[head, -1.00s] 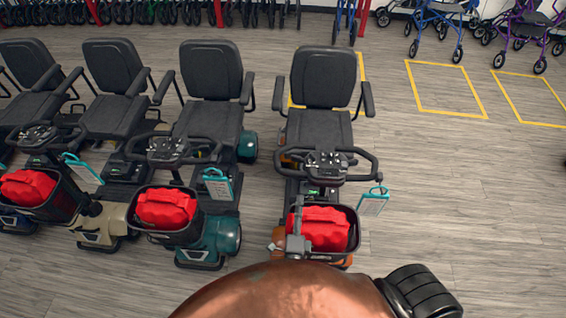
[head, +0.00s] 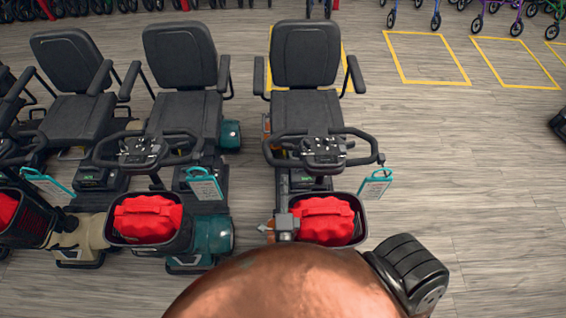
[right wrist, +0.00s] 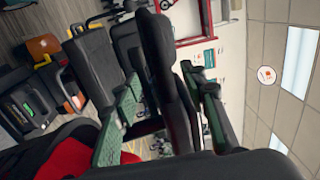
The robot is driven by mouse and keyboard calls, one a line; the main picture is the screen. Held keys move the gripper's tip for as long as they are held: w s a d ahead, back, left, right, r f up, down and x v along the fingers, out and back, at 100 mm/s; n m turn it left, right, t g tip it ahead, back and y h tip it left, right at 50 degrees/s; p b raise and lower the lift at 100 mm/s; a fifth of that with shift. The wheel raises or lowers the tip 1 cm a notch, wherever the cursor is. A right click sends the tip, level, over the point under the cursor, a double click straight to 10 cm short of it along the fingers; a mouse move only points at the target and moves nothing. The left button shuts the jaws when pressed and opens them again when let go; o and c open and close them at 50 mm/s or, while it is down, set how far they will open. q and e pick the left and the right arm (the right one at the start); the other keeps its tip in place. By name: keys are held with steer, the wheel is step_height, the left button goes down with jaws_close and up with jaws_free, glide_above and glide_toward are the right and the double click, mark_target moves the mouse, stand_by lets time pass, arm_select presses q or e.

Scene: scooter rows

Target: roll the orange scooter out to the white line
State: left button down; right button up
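The orange scooter (head: 307,110) stands at the right end of the row, facing me. It has a black seat, a looped black handlebar (head: 322,149) and a front basket (head: 363,225) with a red bag (head: 324,220). A little orange bodywork shows beside the basket. Grey parts of my right gripper (head: 284,226) show at the basket's left edge; its fingers are hidden there. In the right wrist view the fingers (right wrist: 163,78) are apart, with a black bar, apparently the handlebar, between them; contact is unclear. My left gripper and the white line are not in view.
A teal scooter (head: 212,236) stands close on the left, with a beige one (head: 84,238) beyond it. Yellow floor outlines (head: 426,82) and walkers (head: 493,22) are at the back right. My own copper and black parts cover the bottom.

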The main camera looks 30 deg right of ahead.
mark_target(284, 164)
steer(key=x, duration=0.9)
steer(key=shift+w+d, duration=0.25)
jaws_close()
steer(key=shift+f, duration=0.1)
steer(key=shift+a, duration=0.1)
